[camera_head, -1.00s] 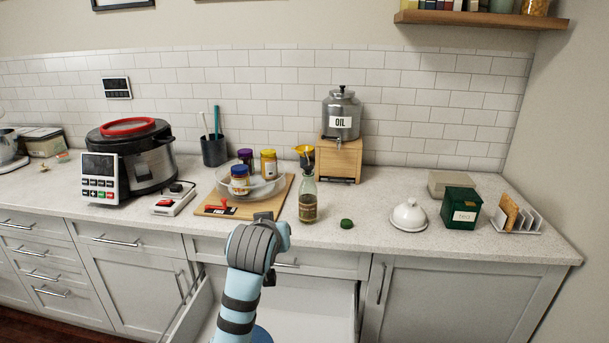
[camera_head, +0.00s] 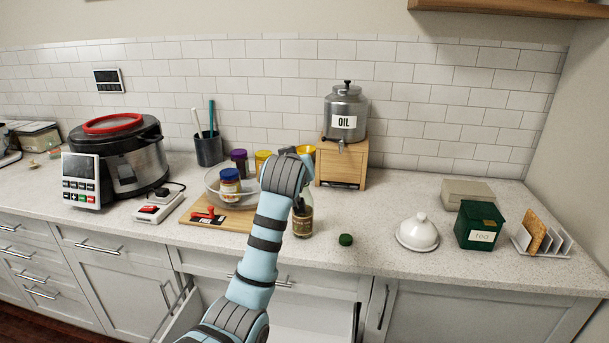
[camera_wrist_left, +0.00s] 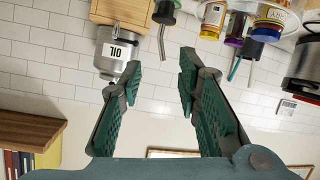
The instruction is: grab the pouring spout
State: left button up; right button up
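My left gripper (camera_wrist_left: 160,76) is open and empty in the left wrist view, which shows the room upside down. A dark stopper with a bent metal tube, apparently the pouring spout (camera_wrist_left: 163,40), shows at the top edge of that view. The tube's end lies in line with the gap between my fingertips, and I see no contact. What the stopper sits on is cut off there. In the head view, my left wrist hides the spout and the upper part of the glass bottle (camera_head: 303,222). My right gripper is not in view.
An oil dispenser (camera_head: 345,112) stands on a wooden stand (camera_head: 343,162) behind the bottle. A yellow funnel (camera_head: 307,151) and jars stand nearby. A drawer (camera_head: 315,318) is open below.

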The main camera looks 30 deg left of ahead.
pick_arm(q)
jog(key=x, duration=0.8)
jog(key=shift+w+a+f, duration=0.1)
jog(key=shift+a+f, duration=0.1)
jog(key=shift+f, duration=0.1)
grip_shut()
